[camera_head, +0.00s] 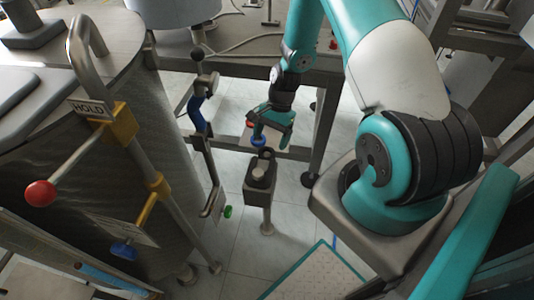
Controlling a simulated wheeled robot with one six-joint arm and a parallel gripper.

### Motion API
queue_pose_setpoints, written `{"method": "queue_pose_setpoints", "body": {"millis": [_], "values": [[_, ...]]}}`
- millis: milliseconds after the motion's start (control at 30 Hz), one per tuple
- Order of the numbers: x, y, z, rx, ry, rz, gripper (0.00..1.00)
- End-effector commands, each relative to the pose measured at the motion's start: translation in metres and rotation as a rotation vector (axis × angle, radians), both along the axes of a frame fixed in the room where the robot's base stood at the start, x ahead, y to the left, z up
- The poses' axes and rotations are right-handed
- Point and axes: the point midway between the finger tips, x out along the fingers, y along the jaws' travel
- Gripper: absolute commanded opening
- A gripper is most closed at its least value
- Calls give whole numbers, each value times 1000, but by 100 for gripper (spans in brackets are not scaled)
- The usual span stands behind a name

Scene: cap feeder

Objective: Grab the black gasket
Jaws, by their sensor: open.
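My gripper (273,136) is open, its teal fingers pointing down just above a small post-mounted stand (258,188). A small black ring-like piece (266,153), which looks like the black gasket, is at the back of the stand's top, just below the fingertips. It is too small and dark to tell its exact shape or whether a finger touches it. A grey round piece (259,173) is on the front part of the stand's top. A blue piece (258,141) shows at the left finger.
A grey drum-like machine (100,190) fills the left, with a "HOLD" sign (89,108), a red-knobbed lever (40,193) and yellow clamps. An upright rod with a blue handle (198,115) stands left of my gripper. A table frame (330,110) is behind. Pale floor (290,230) is open in front.

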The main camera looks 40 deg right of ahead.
Motion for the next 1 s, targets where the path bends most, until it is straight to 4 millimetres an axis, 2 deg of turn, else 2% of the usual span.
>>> {"method": "queue_pose_setpoints", "body": {"millis": [200,500,533,700,767,1000], "values": [[-5,12,-32,1,2,2,83],[-5,15,-37,0,0,1,83],[-5,15,-37,0,0,1,80],[-5,14,-37,0,0,1,41],[-5,14,-37,0,0,1,30],[-5,14,-37,0,0,1,30]]}}
